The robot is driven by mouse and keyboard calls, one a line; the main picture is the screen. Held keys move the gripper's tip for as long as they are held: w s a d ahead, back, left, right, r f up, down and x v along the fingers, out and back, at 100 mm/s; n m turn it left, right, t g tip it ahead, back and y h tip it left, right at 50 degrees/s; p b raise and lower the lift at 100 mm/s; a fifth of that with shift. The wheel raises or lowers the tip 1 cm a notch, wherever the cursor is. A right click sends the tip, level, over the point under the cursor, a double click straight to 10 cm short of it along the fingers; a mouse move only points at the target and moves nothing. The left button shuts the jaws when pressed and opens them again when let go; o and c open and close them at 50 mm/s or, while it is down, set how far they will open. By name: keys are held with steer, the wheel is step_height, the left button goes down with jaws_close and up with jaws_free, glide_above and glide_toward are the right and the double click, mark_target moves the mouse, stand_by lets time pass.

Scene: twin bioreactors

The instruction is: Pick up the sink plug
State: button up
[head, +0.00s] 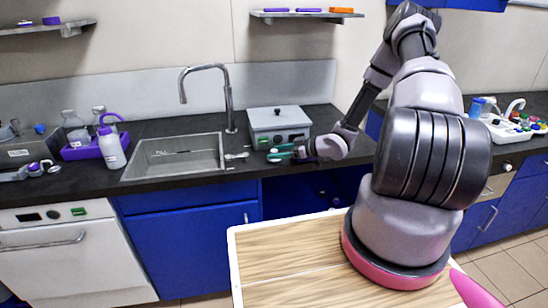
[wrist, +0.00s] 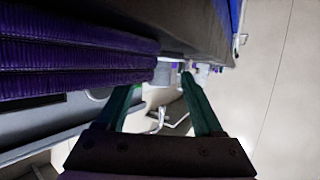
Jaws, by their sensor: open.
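My gripper (head: 271,153) is low over the dark counter, right of the sink (head: 178,155) and in front of a grey box-shaped device (head: 278,127). Its two green fingers point left towards the sink and stand apart in the wrist view (wrist: 160,84); nothing shows held. A small pale metallic item (head: 237,155) lies on the counter between the sink and the fingertips. It is too small to tell if it is the sink plug. In the wrist view a shiny metal shape (wrist: 160,117) shows beyond and between the fingers, unclear in form.
A tall curved tap (head: 228,100) stands behind the sink. A white bottle with a purple top (head: 110,148) and a purple tray (head: 80,150) are to the left. Purple ribbed material (wrist: 70,55) fills the wrist view's upper left. Shelves hang above.

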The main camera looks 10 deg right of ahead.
steer(key=shift+x, duration=0.75)
jaws_close()
